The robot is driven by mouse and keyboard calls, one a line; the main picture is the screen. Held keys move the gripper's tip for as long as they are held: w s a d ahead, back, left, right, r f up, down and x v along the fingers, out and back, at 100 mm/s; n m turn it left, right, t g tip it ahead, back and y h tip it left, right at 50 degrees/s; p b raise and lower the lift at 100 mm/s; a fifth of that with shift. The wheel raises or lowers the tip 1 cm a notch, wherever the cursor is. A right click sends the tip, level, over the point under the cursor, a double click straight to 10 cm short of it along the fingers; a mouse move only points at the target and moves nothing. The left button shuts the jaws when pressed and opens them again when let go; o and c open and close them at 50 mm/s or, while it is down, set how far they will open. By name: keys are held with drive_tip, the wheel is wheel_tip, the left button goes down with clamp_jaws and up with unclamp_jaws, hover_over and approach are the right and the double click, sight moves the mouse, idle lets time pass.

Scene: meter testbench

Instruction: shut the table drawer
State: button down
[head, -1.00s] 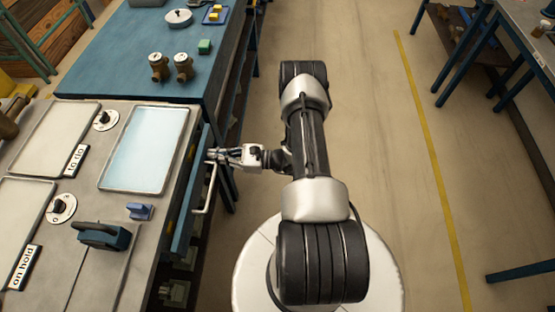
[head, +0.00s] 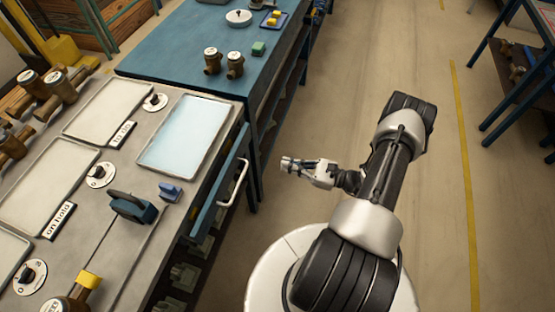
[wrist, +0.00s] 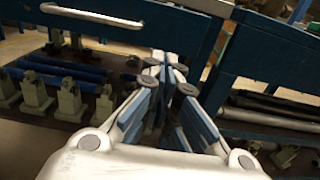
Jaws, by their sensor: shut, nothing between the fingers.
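The blue drawer front (head: 208,212) is at the right side of the grey bench, with a pale bar handle (head: 236,184) on it. A narrow dark gap shows between the bench top's edge and the drawer front; I cannot tell its exact depth. In the wrist view the drawer front (wrist: 150,34) and its handle (wrist: 92,16) are at the upper left. My gripper (head: 284,165) is to the right of the handle, apart from it, and empty. In the wrist view its fingers (wrist: 168,68) are together.
The grey bench (head: 112,240) holds trays, dials and a blue clamp-like device (head: 132,207). A blue table (head: 180,62) with brass meters (head: 235,64) adjoins it. Parts stand on the shelf under the bench (wrist: 70,100). The floor (head: 400,60) to the right is clear.

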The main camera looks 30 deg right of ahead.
drive_tip(key=w+d, duration=0.3)
drive_tip(key=d, duration=0.2)
drive_tip(key=b, duration=0.2)
approach(249, 139)
drive_tip(key=x, duration=0.6)
drive_tip(key=shift+w+a+r, duration=0.1)
drive_tip(key=shift+w+a, duration=0.15)
drive_tip(key=shift+a, duration=0.1)
